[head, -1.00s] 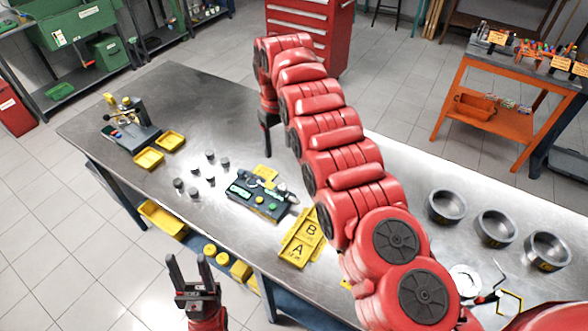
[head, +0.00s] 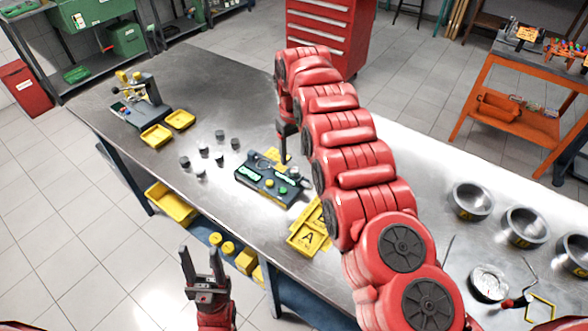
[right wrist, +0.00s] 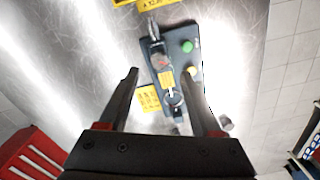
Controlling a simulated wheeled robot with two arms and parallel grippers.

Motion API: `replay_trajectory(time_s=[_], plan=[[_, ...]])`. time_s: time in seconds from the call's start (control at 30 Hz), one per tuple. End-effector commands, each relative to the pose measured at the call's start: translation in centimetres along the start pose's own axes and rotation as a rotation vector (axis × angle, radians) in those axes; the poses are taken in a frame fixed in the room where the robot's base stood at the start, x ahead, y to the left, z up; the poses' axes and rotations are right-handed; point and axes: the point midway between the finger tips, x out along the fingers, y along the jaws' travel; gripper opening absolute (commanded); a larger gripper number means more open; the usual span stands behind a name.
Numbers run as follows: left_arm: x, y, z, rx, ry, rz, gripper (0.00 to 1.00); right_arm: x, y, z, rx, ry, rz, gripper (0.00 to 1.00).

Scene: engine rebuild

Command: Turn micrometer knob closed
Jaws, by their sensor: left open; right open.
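The micrometer station (head: 268,180) is a dark box with green displays and coloured buttons, lying on the steel bench in the head view. In the right wrist view the micrometer (right wrist: 160,62) lies ahead between my fingers, with a ribbed metal knob end (right wrist: 152,28) at the top. My right gripper (head: 284,158) hangs above the station's back edge; its fingers also show spread in the wrist view (right wrist: 161,78), with nothing gripped. In the head view my arm and gripper hide part of the micrometer. My left gripper (head: 199,254) is open and empty in front of the bench.
Several dark cylinders (head: 220,134) stand left of the station. A yellow tray marked A (head: 307,237) lies at its right front. Small yellow trays (head: 157,136) are further left. Metal rings (head: 471,201) and a dial gauge (head: 489,283) are at the right.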

Motion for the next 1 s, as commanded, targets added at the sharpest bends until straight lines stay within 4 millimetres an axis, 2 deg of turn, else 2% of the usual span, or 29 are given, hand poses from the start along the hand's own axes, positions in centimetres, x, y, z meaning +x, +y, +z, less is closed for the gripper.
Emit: replay_trajectory(time_s=[0.03,0.1,0.3,0.67,1.0], plan=[[1.0,-0.1,-0.2,0.000,-0.001,0.000,0.50,0.7,0.0,0.1,0.001,-0.005,-0.001,0.66],[1.6,-0.1,-0.3,0.000,-0.001,0.000,0.50,2.5,0.0,0.2,0.001,-0.007,-0.002,0.66],[1.6,-0.1,-0.3,0.000,-0.001,0.000,0.50,5.1,0.1,0.0,0.000,-0.002,0.001,0.66],[1.6,-0.1,-0.3,0.000,-0.001,0.000,0.50,5.6,0.1,0.0,0.000,0.000,0.000,0.64],[1.6,-0.1,-0.3,0.000,-0.001,0.000,0.50,5.5,0.1,0.0,0.001,0.001,0.000,0.03]])
